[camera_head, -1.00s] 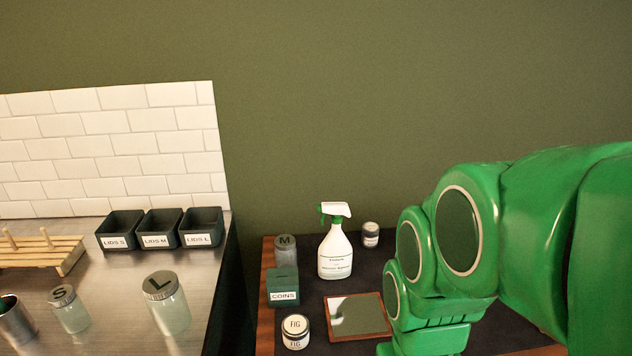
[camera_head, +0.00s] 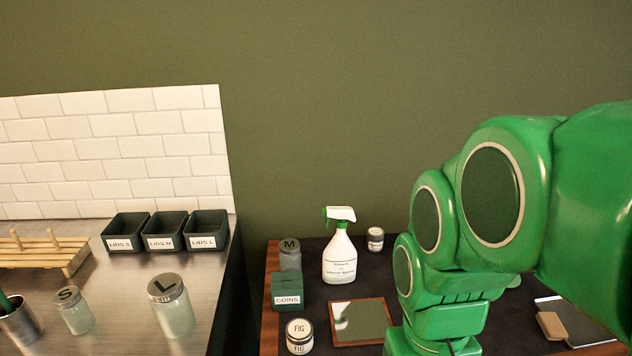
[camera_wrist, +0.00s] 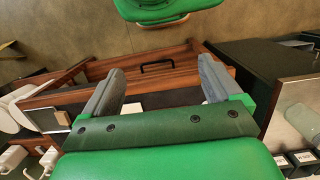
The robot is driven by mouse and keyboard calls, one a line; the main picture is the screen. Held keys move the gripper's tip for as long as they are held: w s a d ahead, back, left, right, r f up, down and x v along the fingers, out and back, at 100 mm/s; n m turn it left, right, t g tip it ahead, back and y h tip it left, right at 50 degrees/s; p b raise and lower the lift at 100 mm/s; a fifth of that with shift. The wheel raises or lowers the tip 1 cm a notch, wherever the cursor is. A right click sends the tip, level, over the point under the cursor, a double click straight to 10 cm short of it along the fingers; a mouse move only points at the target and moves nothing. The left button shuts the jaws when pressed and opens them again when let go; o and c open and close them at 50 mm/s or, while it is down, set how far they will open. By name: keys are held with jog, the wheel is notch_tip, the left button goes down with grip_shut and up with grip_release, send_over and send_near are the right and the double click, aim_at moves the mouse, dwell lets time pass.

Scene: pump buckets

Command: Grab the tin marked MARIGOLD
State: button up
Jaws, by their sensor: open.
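I cannot read MARIGOLD on any tin. A small tin (camera_head: 375,239) with a dark lid and white label stands at the back of the dark-topped table, its label too small to read. Another tin (camera_head: 299,337) at the table's front left reads FIG. My gripper (camera_wrist: 160,70) is open and empty in the wrist view, its two grey fingers spread before a wooden drawer front with a dark handle (camera_wrist: 157,66). My green arm covers the right part of the table in the head view and its fingers do not show there.
A spray bottle (camera_head: 339,258), a COINS box (camera_head: 286,293), a jar marked M (camera_head: 290,255) and a framed mirror-like panel (camera_head: 361,322) stand or lie on the table. A steel counter (camera_head: 125,292) at left holds jars and lid bins. A brown block (camera_head: 551,325) lies at right.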

jog(key=r, duration=0.1)
jog(key=m+t+h, duration=0.2)
jog(key=t+h, duration=0.1)
jog(key=t, duration=1.2)
send_over(377, 238)
jog(key=s, duration=0.5)
jog(key=f, duration=2.6)
jog(key=shift+w+a+f, duration=0.1)
jog(key=shift+w+a, duration=0.15)
jog(key=shift+a, duration=0.05)
jog(key=shift+x, duration=2.1)
jog(key=shift+a+x, duration=0.2)
jog(key=shift+x, duration=0.75)
jog(key=shift+a+x, duration=0.2)
jog(key=shift+x, duration=0.7)
jog(key=shift+w, duration=0.15)
jog(key=shift+c, duration=0.2)
